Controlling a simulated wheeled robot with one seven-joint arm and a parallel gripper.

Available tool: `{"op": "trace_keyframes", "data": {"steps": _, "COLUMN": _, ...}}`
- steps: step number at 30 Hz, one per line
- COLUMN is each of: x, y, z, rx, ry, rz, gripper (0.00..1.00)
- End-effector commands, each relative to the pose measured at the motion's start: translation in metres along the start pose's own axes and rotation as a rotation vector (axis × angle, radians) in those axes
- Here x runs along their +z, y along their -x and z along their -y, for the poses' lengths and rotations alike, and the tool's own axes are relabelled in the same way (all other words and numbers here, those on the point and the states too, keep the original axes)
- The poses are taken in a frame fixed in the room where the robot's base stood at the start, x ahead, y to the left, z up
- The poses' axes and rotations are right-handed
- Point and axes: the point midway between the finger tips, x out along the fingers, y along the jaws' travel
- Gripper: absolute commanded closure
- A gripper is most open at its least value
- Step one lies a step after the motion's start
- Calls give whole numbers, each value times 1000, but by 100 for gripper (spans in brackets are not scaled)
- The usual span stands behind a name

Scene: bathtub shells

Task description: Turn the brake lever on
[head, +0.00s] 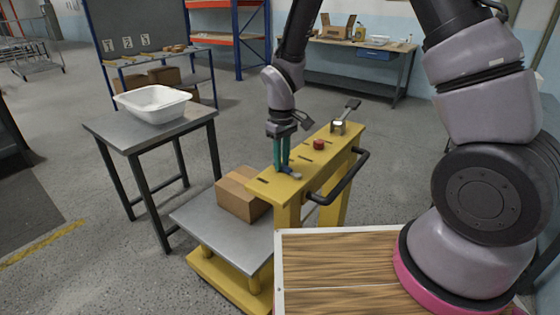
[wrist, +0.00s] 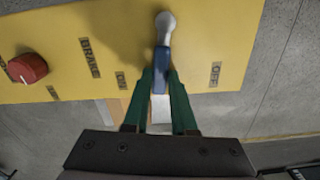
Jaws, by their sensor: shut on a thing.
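The yellow control panel (head: 262,186) sits on top of a yellow cart. The brake lever (wrist: 162,60) has a rounded silver end and a blue section; a small part of it shows at the panel's near end in the head view (head: 296,175). My gripper (wrist: 162,82) points down at the panel with its green fingers shut on the lever's blue section, one on each side. In the wrist view the lever lies between the ON label (wrist: 120,80) on its left and the OFF label (wrist: 214,73) on its right. The BRAKE label (wrist: 90,57) is further left.
A red knob (head: 319,145) and a grey lever (head: 346,114) stand further along the panel. A black handle (head: 350,178) sticks out on its right side. A cardboard box (head: 240,197) lies on the cart's platform (head: 205,222). A table (head: 115,127) with a white tub (head: 153,104) stands left.

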Motion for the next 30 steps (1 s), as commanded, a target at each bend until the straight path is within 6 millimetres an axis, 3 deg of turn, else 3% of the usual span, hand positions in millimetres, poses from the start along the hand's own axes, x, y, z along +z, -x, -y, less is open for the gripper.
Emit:
{"op": "trace_keyframes", "data": {"steps": 14, "x": 6, "y": 1, "z": -27, "rx": 1, "ry": -441, "rz": -1, "gripper": 100}}
{"op": "trace_keyframes", "data": {"steps": 30, "x": 25, "y": 0, "z": -50, "rx": 0, "ry": -953, "rz": -2, "gripper": 100}}
